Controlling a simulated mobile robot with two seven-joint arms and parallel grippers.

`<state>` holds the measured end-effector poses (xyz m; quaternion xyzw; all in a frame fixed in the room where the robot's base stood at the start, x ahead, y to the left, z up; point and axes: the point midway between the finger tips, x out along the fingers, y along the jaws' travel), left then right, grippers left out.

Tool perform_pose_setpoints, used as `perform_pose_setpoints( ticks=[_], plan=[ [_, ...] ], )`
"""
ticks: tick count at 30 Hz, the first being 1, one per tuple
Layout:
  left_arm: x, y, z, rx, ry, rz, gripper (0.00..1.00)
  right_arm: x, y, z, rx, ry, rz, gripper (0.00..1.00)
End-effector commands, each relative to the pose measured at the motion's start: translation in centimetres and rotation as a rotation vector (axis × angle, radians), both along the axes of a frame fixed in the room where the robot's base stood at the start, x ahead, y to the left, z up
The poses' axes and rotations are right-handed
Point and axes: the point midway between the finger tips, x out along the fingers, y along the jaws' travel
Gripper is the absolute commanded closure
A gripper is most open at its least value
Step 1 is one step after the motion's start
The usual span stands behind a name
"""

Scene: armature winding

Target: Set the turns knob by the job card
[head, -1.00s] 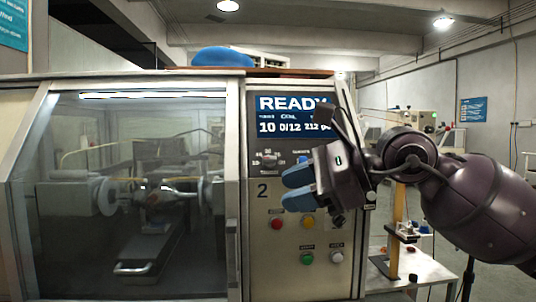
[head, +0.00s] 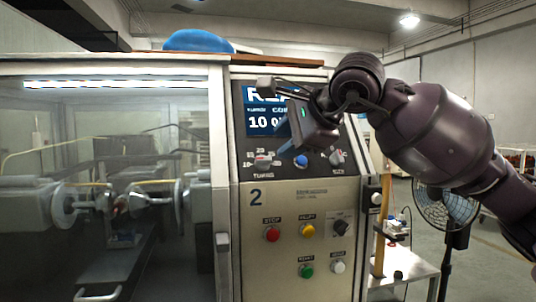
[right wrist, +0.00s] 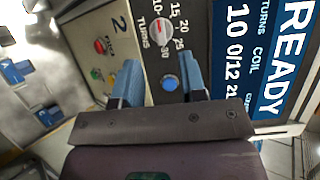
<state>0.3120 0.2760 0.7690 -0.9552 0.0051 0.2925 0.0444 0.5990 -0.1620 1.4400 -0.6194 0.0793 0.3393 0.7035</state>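The turns knob (head: 263,160) is a small pale knob with a red mark, on the dark upper panel of machine 2. It also shows in the right wrist view (right wrist: 162,32), with numbers from 10 to 30 around it. Its exact pointing is too small to tell. The display (right wrist: 262,60) reads READY and 10 under TURNS; in the head view the display (head: 259,122) is partly covered by my right gripper (head: 292,135). That gripper is open and empty before the panel, its blue fingers (right wrist: 160,77) either side of a blue button (right wrist: 170,83). No job card can be made out.
Right of the turns knob are the blue button (head: 301,161) and a size knob (head: 337,158). Below are red (head: 272,234), yellow (head: 308,230), green (head: 306,271) and white (head: 338,267) buttons and a black knob (head: 341,227). A glazed winding chamber (head: 110,120) is at left.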

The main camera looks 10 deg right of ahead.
Motion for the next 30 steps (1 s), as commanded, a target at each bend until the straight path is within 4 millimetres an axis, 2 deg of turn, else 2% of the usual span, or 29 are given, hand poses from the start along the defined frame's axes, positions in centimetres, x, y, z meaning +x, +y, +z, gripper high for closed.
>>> perform_pose_setpoints(
  ticks=[6,12,24,26,30],
  plan=[
    [0.5,-0.1,0.5,0.000,-0.011,-0.002,0.57,2.7,1.4,-1.9,0.001,0.002,0.002,0.62],
    [0.8,-0.1,0.8,0.000,-0.017,-0.004,0.57,4.3,2.2,-3.0,0.002,0.001,0.001,0.62],
    [1.0,0.0,0.9,0.002,-0.020,-0.005,0.57,4.7,2.4,-3.4,0.001,0.000,0.001,0.62],
    [1.0,0.0,0.9,0.002,-0.020,-0.005,0.57,4.7,2.4,-3.4,0.001,0.000,0.001,0.69],
    [0.9,0.0,0.9,0.003,-0.020,-0.005,0.57,4.7,2.4,-3.3,0.001,0.000,0.001,0.91]
  ],
)
